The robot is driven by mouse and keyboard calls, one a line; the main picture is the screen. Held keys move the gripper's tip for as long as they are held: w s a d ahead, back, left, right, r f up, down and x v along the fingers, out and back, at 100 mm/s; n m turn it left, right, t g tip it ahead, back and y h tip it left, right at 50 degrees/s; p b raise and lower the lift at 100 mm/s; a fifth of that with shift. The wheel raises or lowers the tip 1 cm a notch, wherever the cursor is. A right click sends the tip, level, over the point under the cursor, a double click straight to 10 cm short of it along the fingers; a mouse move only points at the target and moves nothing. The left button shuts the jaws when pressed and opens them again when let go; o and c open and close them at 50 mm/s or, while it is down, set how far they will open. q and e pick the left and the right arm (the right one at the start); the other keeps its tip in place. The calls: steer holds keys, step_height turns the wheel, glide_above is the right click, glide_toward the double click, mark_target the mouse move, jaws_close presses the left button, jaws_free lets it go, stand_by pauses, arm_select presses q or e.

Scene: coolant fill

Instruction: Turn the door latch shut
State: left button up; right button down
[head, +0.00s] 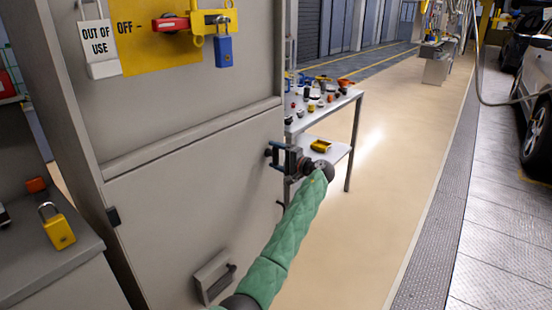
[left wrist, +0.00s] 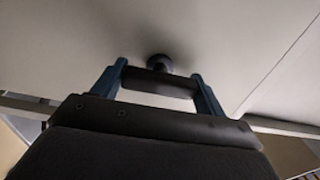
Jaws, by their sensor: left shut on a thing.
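The grey cabinet door (head: 180,195) fills the left half of the head view. The dark door latch (head: 268,152) sits near the door's right edge; in the left wrist view its round base (left wrist: 158,62) and dark bar (left wrist: 158,84) show. The bar lies crosswise between the blue fingers. My left gripper (head: 277,154), at the end of a green-sleeved arm, is shut on the latch; its fingers also show in the left wrist view (left wrist: 158,88). Part of the latch is hidden behind the gripper in the head view. My right gripper is not in view.
Above the door is a yellow OFF plate (head: 150,50) with a red handle (head: 170,24), a blue padlock (head: 223,52) and an OUT OF USE tag (head: 97,40). A table (head: 345,98) with small parts stands behind the gripper.

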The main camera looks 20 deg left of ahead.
arm_select(q)
steer(key=shift+f, duration=0.1)
steer(key=o, duration=1)
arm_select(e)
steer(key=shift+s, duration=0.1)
arm_select(q)
steer(key=shift+d, duration=0.1)
steer(key=shift+s+d, duration=0.2)
steer(key=shift+d, duration=0.3)
steer(key=v, duration=0.6)
steer(key=shift+d+b, duration=0.25)
steer(key=shift+b, duration=0.15)
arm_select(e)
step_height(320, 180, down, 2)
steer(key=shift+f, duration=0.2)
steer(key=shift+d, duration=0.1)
